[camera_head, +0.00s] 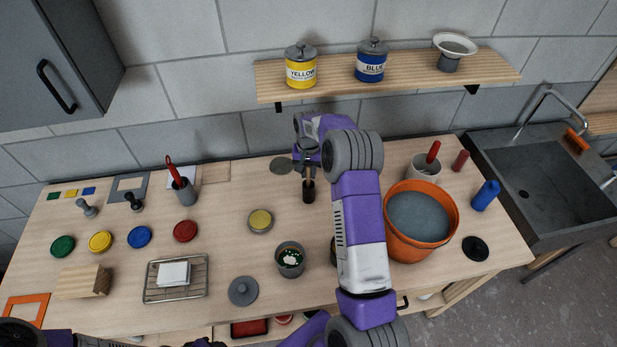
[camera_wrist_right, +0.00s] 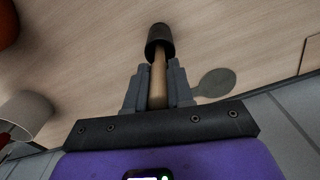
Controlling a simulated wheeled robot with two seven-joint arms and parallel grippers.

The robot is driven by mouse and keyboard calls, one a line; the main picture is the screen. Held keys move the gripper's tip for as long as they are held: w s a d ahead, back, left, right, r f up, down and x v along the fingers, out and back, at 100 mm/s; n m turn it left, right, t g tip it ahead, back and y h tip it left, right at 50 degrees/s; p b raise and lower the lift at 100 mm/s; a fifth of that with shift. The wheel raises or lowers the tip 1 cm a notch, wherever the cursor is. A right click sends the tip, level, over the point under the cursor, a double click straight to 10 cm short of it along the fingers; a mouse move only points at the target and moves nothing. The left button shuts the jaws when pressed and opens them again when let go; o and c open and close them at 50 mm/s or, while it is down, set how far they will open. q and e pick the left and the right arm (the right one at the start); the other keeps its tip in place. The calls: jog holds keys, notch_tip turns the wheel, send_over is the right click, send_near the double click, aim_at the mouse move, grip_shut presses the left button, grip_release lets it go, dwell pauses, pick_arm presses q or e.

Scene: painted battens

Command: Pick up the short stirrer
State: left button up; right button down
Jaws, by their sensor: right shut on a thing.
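The short stirrer (camera_head: 308,191) is a pale wooden rod with a thick dark cylindrical end. My right gripper (camera_head: 308,171) is shut on its wooden part, with the dark end pointing down, near the back middle of the table. In the right wrist view the rod of the short stirrer (camera_wrist_right: 158,78) runs between the two fingers of my right gripper (camera_wrist_right: 157,92), and its dark end sticks out beyond them. I cannot tell whether the dark end touches the table. My left gripper is out of view.
An orange bucket (camera_head: 445,236) stands right of my right forearm. A speckled pot (camera_head: 290,262) and a yellow-topped tin (camera_head: 260,220) stand in front. A grey cup (camera_head: 184,192) with a red-handled tool is at left. A flat grey disc (camera_head: 282,165) lies beside the gripper.

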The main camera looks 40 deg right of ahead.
jog(key=shift+r, duration=0.15)
notch_tip(320, 180, up, 28)
jog(key=p, duration=0.2)
dwell(0.4)
dwell(0.6)
